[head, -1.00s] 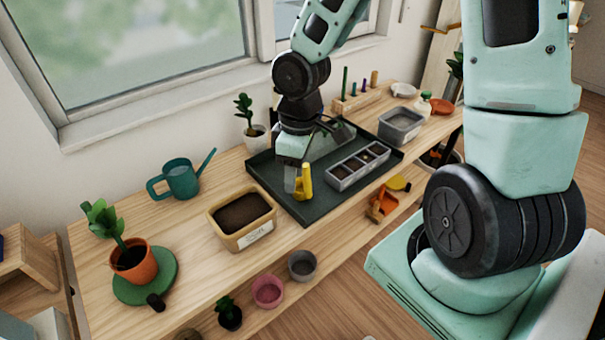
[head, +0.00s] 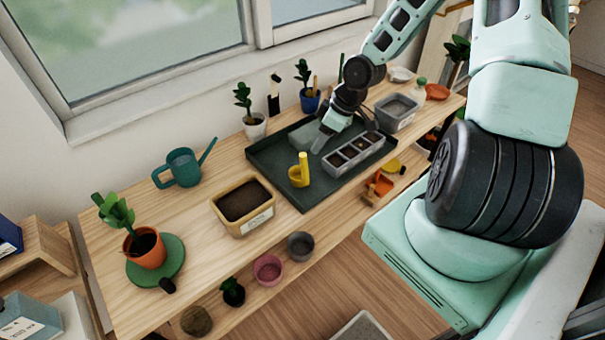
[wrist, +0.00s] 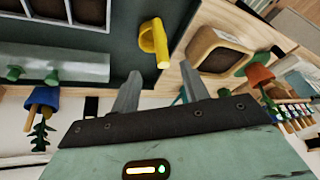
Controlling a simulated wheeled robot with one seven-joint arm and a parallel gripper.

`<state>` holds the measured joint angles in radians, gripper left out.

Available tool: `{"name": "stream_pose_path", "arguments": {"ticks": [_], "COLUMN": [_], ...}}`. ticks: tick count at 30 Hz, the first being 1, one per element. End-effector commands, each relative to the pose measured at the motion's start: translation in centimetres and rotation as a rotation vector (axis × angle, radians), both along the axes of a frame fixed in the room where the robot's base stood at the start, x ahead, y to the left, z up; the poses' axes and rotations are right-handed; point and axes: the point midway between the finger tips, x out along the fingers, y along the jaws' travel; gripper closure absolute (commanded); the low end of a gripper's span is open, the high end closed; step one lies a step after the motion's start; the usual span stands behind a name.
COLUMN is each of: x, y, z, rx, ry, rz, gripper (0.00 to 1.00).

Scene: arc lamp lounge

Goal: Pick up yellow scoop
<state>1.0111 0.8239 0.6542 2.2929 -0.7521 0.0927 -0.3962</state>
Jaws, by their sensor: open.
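The yellow scoop (head: 299,176) rests on the dark tray (head: 287,191), near its left part, with its handle sticking up. It also shows in the wrist view (wrist: 147,36), beyond the fingertips and apart from them. My gripper (head: 320,146) is above the tray, behind and to the right of the scoop in the head view. In the wrist view, my gripper (wrist: 162,78) has its two fingers spread with nothing between them.
A soil planter (head: 243,224), a teal watering can (head: 183,169) and a potted plant (head: 148,250) stand left. Bare wood lies around the planter.

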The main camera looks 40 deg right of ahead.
Motion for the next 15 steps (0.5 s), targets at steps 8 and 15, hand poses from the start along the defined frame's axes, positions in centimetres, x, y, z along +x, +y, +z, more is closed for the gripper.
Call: {"name": "stream_pose_path", "arguments": {"ticks": [8,15], "x": [1.2,1.8], "y": [1.5,2.1], "z": [-4.4,-6.2], "rx": [-0.001,-0.001], "ry": [0.003,0.001], "rz": [0.004,0.000], "gripper": [0.55,0.55]}}
